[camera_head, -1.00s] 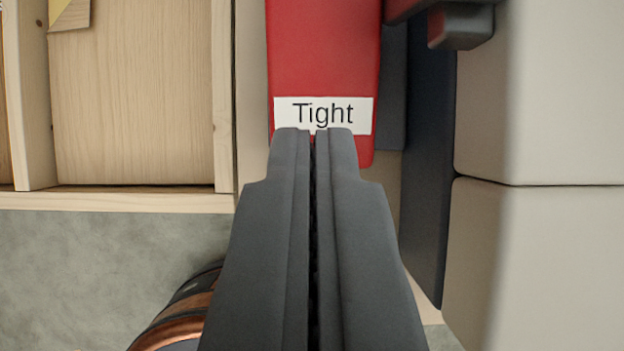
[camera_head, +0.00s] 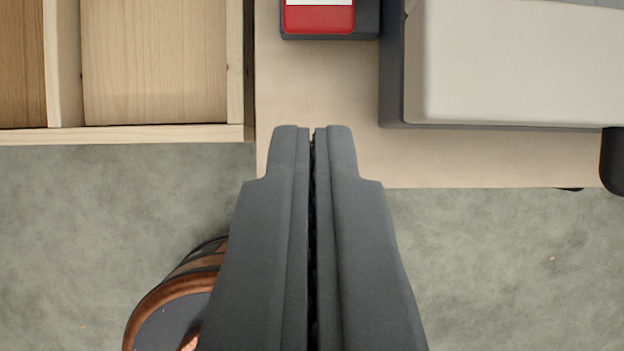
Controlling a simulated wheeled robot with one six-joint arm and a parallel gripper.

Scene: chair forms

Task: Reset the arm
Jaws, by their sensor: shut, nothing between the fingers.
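My gripper (camera_head: 312,132) is shut and empty, its two dark grey fingers lying side by side in the lower middle of the view. Its tips overlap the light beige board (camera_head: 318,90) in the picture, with nothing between them. A red piece (camera_head: 320,20) with a white label is at the top edge, ahead of the fingertips and apart from them. Only the lower edge of the label shows, and its text is out of view.
A wooden tray with compartments (camera_head: 150,134) is at the upper left. A large light grey padded block (camera_head: 520,65) stands at the upper right on a dark base.

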